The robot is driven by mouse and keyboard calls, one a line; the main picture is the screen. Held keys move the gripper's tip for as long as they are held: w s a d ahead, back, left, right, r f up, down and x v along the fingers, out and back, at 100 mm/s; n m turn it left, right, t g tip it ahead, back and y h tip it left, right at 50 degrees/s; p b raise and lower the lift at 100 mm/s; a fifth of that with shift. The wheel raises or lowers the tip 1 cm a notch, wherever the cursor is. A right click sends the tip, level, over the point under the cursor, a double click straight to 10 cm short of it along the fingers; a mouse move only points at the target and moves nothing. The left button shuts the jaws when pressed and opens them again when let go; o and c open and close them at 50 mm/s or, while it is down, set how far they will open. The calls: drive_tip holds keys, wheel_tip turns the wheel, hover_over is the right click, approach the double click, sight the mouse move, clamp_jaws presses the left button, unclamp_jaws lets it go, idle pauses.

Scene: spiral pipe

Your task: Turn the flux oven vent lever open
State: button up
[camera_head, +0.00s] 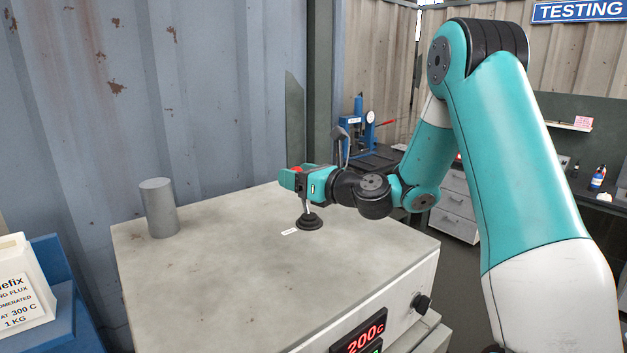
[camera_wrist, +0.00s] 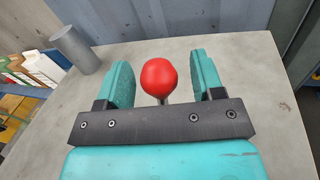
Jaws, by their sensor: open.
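The vent lever stands on top of the flux oven (camera_head: 200,290). Its round black base (camera_head: 309,222) sits on the oven top, with a small white label beside it. A thin stem rises from the base to a red ball knob (camera_wrist: 159,78). My gripper (camera_wrist: 160,80) is open, with one teal finger on each side of the knob and a visible gap on both sides. In the head view my gripper (camera_head: 290,180) is at the top of the lever and hides most of the knob. The lower stem is visible below it.
A grey cylinder (camera_head: 158,207) stands at the oven's back left. A corrugated wall is behind. A black dial (camera_head: 421,303) and a 200C display (camera_head: 365,335) are on the front. A white box (camera_head: 22,285) is at left. The rest of the oven top is clear.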

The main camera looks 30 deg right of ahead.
drive_tip(key=b+v, duration=0.2)
drive_tip(key=v, duration=0.3)
drive_tip(key=b+v, duration=0.3)
drive_tip(key=v, duration=0.1)
drive_tip(key=f+b+v, duration=0.1)
drive_tip(key=b+v, duration=0.2)
drive_tip(key=v, duration=0.2)
drive_tip(key=shift+s+d, duration=0.2)
drive_tip(key=shift+s, duration=0.05)
drive_tip(key=b, duration=0.2)
drive_tip(key=s+b, duration=0.1)
drive_tip(key=b, duration=0.1)
drive_tip(key=shift+s+d+r, duration=0.2)
drive_tip(key=shift+d, duration=0.15)
drive_tip(key=shift+s+r+b, duration=0.1)
drive_tip(key=shift+s+b, duration=0.25)
drive_tip(key=shift+b, duration=0.7)
drive_tip(key=shift+s+r, duration=0.2)
drive_tip(key=shift+d, duration=0.1)
